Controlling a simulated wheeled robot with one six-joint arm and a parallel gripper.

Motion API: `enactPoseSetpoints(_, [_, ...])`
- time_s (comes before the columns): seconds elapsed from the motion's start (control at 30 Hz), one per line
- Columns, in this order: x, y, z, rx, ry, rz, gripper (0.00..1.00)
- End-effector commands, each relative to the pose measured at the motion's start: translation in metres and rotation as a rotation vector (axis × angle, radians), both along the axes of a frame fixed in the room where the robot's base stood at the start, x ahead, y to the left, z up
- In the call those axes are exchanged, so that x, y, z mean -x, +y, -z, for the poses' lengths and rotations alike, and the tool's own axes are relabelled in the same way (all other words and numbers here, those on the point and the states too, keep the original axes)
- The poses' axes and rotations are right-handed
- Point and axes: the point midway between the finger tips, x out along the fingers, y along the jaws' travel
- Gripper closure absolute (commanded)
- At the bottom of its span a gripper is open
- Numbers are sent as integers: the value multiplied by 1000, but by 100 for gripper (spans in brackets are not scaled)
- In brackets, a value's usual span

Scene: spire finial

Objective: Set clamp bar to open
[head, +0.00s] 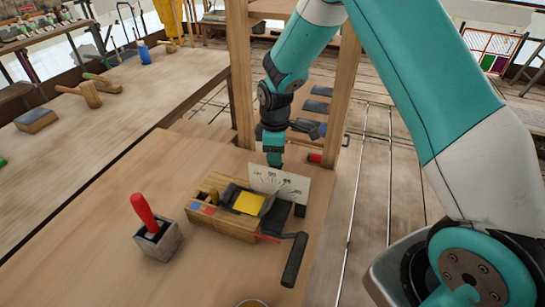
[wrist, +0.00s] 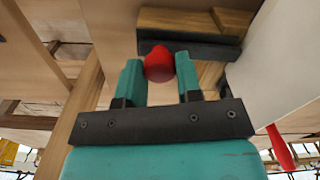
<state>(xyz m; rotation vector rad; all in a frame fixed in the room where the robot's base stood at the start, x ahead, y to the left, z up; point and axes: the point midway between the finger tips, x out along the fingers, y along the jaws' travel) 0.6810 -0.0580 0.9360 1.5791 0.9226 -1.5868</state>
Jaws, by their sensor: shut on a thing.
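In the head view a wooden fixture (head: 222,217) with a yellow square (head: 249,203) and blue and red patches sits on the table. A black-gripped lever (head: 295,258) sticks out at its right front. My gripper (head: 274,158) points down behind the white marked card (head: 280,184), which hides what it holds. In the wrist view my gripper (wrist: 158,66) has its teal fingers on either side of a rounded red knob (wrist: 159,63), shut on it. A dark bar (wrist: 190,47) on a wooden block lies just beyond. I cannot tell which part is the clamp bar.
A grey block holding a red-handled tool (head: 145,215) stands left of the fixture. Wooden posts (head: 240,75) rise near my arm. A long bench with mallets (head: 90,94) runs at the left. The table front left is clear.

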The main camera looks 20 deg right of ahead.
Motion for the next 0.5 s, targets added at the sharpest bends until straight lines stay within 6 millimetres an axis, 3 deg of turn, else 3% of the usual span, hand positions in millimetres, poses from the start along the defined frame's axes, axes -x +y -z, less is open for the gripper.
enactPoseSetpoints(0.13, [-4,-4,-2,6,-15,8,100])
enactPoseSetpoints(0.17, [-4,-4,-2,7,-16,9,61])
enactPoseSetpoints(0.23, [-4,-4,-2,6,-15,9,44])
enactPoseSetpoints(0.5, [-3,-1,-1,5,-10,4,42])
